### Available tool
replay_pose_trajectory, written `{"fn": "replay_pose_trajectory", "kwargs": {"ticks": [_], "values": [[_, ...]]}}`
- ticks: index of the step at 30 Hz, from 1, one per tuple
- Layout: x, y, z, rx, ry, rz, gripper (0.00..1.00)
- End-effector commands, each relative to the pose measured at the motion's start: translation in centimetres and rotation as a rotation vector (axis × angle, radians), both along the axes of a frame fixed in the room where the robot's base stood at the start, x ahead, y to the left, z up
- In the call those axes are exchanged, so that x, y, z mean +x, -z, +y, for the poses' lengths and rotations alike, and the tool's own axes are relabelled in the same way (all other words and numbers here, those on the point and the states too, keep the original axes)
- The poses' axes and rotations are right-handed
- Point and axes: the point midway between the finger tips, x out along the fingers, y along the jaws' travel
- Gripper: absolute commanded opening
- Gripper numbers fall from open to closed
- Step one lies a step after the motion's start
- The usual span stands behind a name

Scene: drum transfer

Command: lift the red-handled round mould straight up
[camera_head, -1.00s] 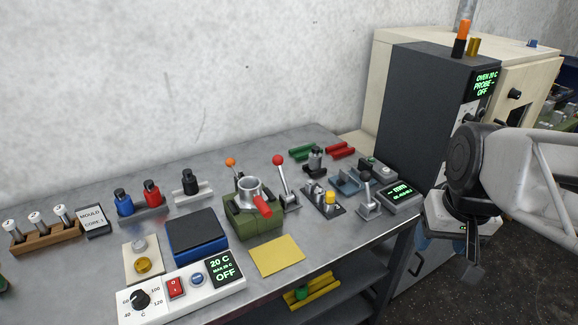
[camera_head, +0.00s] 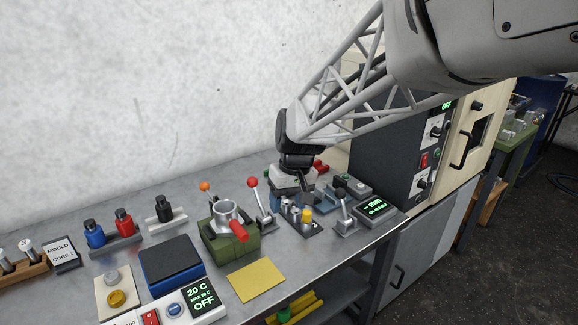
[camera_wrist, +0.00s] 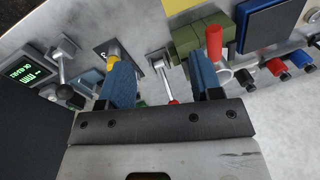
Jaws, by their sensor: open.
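The round mould (camera_head: 226,211) is a grey metal ring with a red handle (camera_head: 239,231). It sits upright in a green block (camera_head: 232,248) on the bench. My gripper (camera_head: 300,200) is open and empty, above the bench behind and to the right of the mould, near the small tools. In the wrist view my gripper (camera_wrist: 162,68) has its two blue fingers spread wide. There the red handle (camera_wrist: 214,43) and green block (camera_wrist: 188,45) show beyond the right finger, which partly hides the mould's ring.
Small tools and a display box (camera_head: 378,207) lie to the right. A blue scale-like box (camera_head: 170,265) is on the left. A yellow sheet (camera_head: 256,280) lies in front.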

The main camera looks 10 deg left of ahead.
Motion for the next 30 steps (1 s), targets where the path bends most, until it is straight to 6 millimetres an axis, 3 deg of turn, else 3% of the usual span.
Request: {"fn": "replay_pose_trajectory", "kwargs": {"ticks": [1,6,12,18,30], "values": [[0.5,0.8,1.8,0.000,-0.026,0.010,0.59],[1.6,3.0,7.0,0.007,-0.102,0.039,0.59],[2.1,5.1,11.5,0.013,-0.166,0.061,0.59],[2.3,5.9,13.1,0.015,-0.189,0.070,0.59],[2.2,6.1,13.2,0.015,-0.189,0.071,0.59]]}}
